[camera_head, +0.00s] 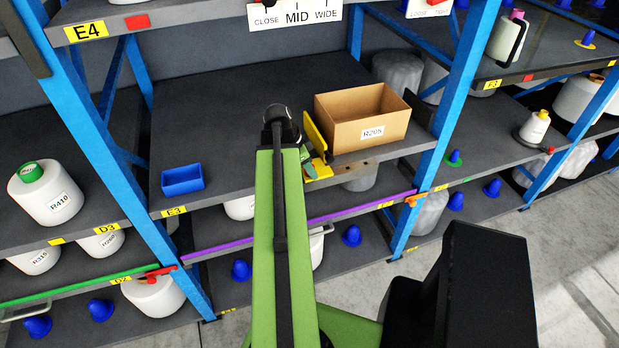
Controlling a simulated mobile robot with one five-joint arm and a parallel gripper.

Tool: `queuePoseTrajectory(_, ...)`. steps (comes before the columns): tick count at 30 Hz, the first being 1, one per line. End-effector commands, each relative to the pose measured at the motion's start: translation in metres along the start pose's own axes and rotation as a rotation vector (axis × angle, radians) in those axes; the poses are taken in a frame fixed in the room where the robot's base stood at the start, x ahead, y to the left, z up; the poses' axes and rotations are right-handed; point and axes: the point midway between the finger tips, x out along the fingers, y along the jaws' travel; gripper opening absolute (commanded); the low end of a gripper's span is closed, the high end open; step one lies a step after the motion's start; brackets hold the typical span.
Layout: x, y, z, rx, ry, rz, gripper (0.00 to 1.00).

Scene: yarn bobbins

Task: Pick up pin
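My gripper (317,153), with yellow parts, is at the end of my green arm, over the front edge of the middle shelf labelled E3. It is just left of a brown box (362,135) labelled R205. My arm partly hides it, and I cannot tell its opening or whether it holds anything. No thing is clearly marked as the pin. An orange fitting (415,198) sits at the right end of the purple bar, near the blue post. A red fitting (160,272) is near the left post, by the bar ends.
A small blue bin (182,179) stands on the middle shelf's left. Blue posts (110,150) flank the bay. The purple bar (300,226) crosses below the shelf. White bobbins (46,194) stand on the left shelf. The shelf behind my gripper is mostly clear.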

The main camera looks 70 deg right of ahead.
Motion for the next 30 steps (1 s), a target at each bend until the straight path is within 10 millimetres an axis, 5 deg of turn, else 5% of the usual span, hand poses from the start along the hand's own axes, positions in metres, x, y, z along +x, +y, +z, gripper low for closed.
queuePoseTrajectory(4,-0.002,0.000,-0.001,0.000,0.000,0.000,0.36)
queuePoseTrajectory(12,-0.002,0.000,-0.001,0.000,0.000,0.000,0.01)
queuePoseTrajectory(23,-0.003,0.000,-0.001,0.001,0.000,0.000,0.00)
queuePoseTrajectory(30,-0.026,0.000,-0.011,0.001,0.000,0.000,0.00)
